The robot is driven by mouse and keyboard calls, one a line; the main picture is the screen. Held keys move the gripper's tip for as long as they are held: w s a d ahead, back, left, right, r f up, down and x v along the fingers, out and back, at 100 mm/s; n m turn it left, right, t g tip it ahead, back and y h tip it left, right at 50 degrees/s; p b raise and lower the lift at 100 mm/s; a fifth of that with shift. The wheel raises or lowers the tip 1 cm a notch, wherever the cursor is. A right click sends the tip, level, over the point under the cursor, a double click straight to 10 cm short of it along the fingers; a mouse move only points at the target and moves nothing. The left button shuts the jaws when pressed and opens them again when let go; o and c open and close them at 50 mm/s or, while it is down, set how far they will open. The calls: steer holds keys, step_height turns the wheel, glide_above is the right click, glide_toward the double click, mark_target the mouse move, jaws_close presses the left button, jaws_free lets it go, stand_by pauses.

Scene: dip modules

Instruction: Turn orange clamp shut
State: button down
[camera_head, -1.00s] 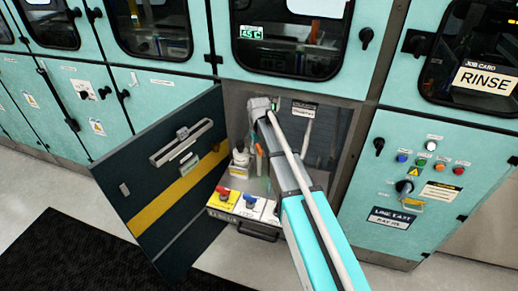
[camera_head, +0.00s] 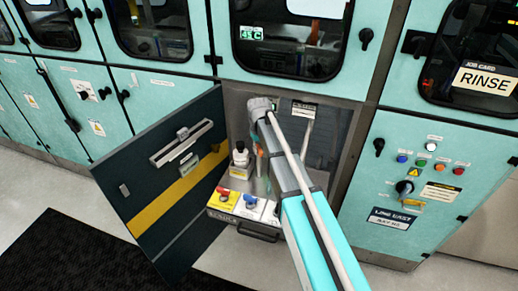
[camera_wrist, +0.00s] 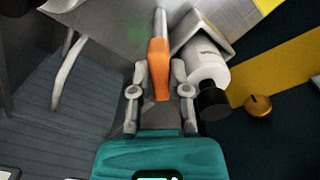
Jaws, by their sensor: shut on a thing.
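The orange clamp (camera_wrist: 158,68) lies between the two fingers of my gripper (camera_wrist: 161,88) in the wrist view. The fingers are shut on it, and a grey metal rod runs from its far end. In the head view a small part of the orange clamp (camera_head: 259,150) shows beside my arm, inside the open cabinet. My gripper itself is hidden behind my arm in the head view.
A white bottle with a black cap (camera_wrist: 208,80) stands close to the right finger. The open dark cabinet door (camera_head: 160,180) with a yellow stripe is at left. A pull-out tray (camera_head: 222,214) with red and blue knobs is below. A pale curved handle (camera_wrist: 68,75) is left.

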steer(key=n, duration=0.4)
steer(key=shift+n, duration=0.4)
steer(key=n, duration=0.5)
stand_by(0.4)
steer(key=c, duration=0.6)
jaws_free()
